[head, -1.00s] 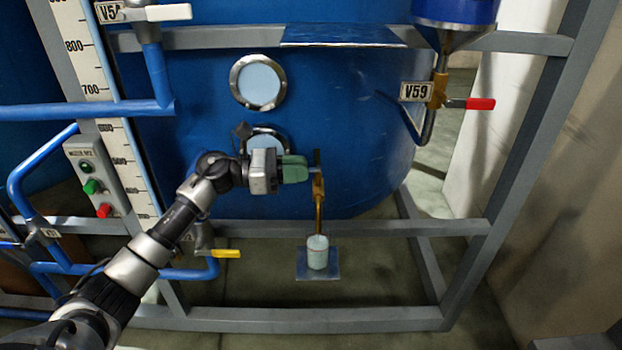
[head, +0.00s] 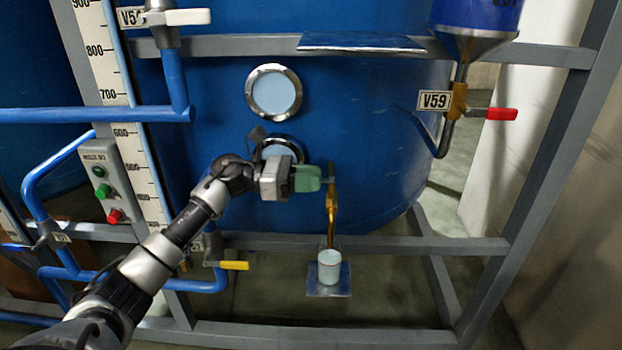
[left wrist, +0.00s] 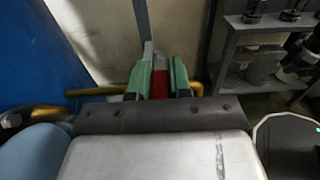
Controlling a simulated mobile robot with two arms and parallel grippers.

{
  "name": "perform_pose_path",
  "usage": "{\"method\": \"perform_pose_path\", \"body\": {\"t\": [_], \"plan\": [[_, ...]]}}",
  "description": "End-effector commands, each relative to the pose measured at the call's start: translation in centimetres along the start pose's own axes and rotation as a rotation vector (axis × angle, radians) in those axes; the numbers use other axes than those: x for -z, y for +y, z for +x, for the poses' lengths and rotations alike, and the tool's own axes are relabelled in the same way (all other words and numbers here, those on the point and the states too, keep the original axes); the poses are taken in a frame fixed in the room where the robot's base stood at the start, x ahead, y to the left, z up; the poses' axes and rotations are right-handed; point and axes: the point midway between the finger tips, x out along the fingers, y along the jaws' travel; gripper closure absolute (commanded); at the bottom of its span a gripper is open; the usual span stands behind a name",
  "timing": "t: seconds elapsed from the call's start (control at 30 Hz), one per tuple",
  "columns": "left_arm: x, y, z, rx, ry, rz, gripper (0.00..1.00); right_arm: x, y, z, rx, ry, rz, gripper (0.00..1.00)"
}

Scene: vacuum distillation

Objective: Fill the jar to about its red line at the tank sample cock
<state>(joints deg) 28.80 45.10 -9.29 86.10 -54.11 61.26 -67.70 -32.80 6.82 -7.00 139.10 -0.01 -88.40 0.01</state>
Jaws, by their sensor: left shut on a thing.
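The sample cock (head: 332,205) is a brass fitting with a downward spout at the front of the blue tank (head: 390,160). My left gripper (head: 318,179), with green fingers, is shut at the cock's lever. In the left wrist view, the red lever grip (left wrist: 160,83) sits between the two green fingers. The jar (head: 329,268) stands upright under the spout on a small metal plate (head: 328,291). It looks pale, with whitish contents and a clearer upper part. Its red line cannot be made out, and any stream from the spout is unclear. My right gripper is out of view.
Grey frame bars (head: 420,243) run behind and beside the jar. Valve V59 (head: 459,100) with a red handle hangs at the upper right. A yellow-handled valve (head: 234,265) and a button box (head: 105,180) are at the left. Two round sight glasses (head: 273,93) are on the tank.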

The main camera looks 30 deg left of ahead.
Motion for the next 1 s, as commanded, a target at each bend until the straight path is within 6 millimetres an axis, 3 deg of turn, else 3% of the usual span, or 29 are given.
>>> {"method": "perform_pose_path", "body": {"t": [0.07, 0.1, 0.23, 0.5, 0.63, 1.0], "plan": [[-0.1, 0.0, 0.0, 0.002, 0.0, 0.001, 1.0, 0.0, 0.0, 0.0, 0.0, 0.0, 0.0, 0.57], [-0.1, 0.0, 0.0, 0.002, 0.0, 0.001, 0.75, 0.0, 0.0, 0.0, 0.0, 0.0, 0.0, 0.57], [-0.1, 0.0, 0.0, 0.001, 0.0, 0.001, 0.55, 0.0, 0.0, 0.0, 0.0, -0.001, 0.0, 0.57], [0.0, 0.0, -0.1, 0.0, 0.0, 0.0, 0.55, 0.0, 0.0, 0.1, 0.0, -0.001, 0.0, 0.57], [0.1, 0.0, -1.1, -0.001, 0.002, -0.001, 0.55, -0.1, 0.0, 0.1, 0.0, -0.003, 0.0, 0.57], [0.1, 0.1, -8.2, -0.002, 0.002, -0.001, 0.55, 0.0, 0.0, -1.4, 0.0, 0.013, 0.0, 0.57]]}}
